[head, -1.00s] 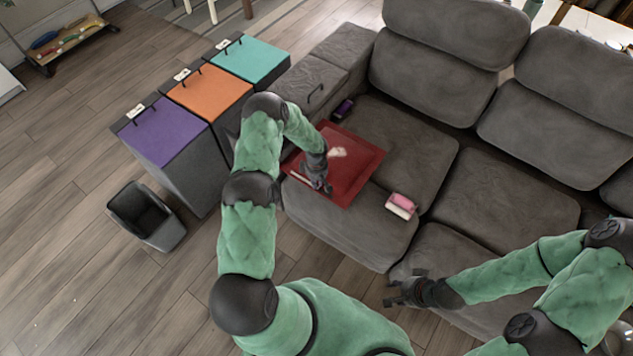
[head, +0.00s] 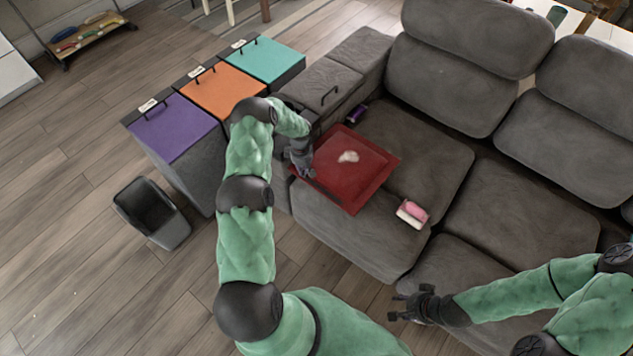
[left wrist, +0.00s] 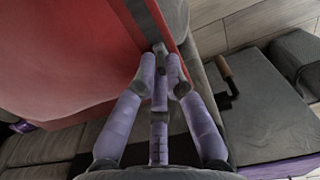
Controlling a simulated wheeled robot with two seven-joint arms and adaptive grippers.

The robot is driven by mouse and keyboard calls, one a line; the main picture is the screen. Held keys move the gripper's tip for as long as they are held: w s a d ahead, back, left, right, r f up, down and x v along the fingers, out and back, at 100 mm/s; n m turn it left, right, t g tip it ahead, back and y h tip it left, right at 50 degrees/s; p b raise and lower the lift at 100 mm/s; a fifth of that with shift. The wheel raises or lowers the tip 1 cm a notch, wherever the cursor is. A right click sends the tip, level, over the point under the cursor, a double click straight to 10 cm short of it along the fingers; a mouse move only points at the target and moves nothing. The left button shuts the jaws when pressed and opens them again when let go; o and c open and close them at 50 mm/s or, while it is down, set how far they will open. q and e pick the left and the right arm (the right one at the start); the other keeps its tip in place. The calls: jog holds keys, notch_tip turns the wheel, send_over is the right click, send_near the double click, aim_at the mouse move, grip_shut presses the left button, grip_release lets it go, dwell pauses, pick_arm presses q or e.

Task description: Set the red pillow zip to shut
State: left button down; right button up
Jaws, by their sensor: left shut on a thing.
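The red pillow (head: 365,185) lies flat on the left seat of the grey sofa, with a pale patch (head: 348,157) on top. A dark zip strip (head: 328,193) runs along its front-left edge; the strip also shows in the left wrist view (left wrist: 146,18). My left gripper (head: 308,172) is at the left end of that edge. In the left wrist view its fingers (left wrist: 164,66) meet, shut on a small grey piece at the strip, which looks like the zip pull. The fingers partly hide it. My right gripper (head: 400,303) is open and empty, in front of the sofa.
A pink and white object (head: 412,213) lies on the seat right of the pillow. A purple item (head: 357,112) lies behind it. The sofa armrest (head: 325,85) and lidded bins (head: 222,92) stand left. An open dark bin (head: 152,212) is on the floor.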

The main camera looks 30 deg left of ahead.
pick_arm(q)
jog(key=shift+a, duration=1.05)
jog(key=c, duration=1.4)
grip_release()
jog(key=shift+a, duration=0.1)
notch_tip(320, 180, up, 12)
